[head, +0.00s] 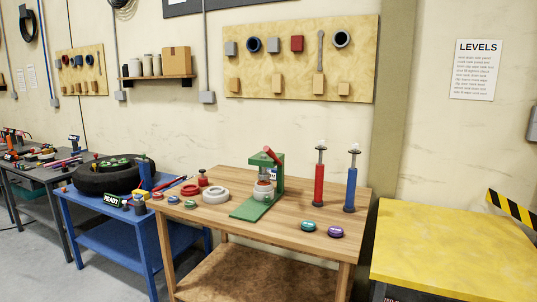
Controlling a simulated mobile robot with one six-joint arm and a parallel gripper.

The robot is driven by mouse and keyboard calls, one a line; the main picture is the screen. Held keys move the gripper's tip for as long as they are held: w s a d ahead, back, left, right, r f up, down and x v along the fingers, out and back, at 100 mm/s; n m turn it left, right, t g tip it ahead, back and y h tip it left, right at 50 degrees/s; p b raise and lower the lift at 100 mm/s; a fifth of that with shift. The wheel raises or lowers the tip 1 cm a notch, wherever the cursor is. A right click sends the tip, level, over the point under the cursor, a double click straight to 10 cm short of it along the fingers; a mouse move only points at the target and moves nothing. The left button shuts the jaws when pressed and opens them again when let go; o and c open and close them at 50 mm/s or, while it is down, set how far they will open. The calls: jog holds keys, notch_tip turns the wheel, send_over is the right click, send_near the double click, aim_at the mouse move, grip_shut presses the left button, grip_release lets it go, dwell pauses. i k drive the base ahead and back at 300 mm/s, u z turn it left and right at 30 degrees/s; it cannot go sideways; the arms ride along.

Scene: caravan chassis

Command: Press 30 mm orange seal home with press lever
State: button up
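A green bench press (280,178) stands on the wooden workbench (275,240). Its red lever (271,155) is at the top and slants down to the right. A pale round housing (263,193) sits under the press head. A small reddish-orange band shows at the housing's top, just below the head; it is too small to tell whether this is the orange seal or how deep it sits. My gripper is not in view.
Red rings (190,190), a white ring (215,197) and small coloured discs lie left of the press. A teal disc (308,226) and a purple disc (336,231) lie at the front right. Red (319,180) and blue (351,185) upright pumps stand behind. A yellow-topped table (455,250) is at right.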

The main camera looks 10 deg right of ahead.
aim_at(267, 150)
jog(key=i, duration=1.5)
jog(key=z, duration=0.05)
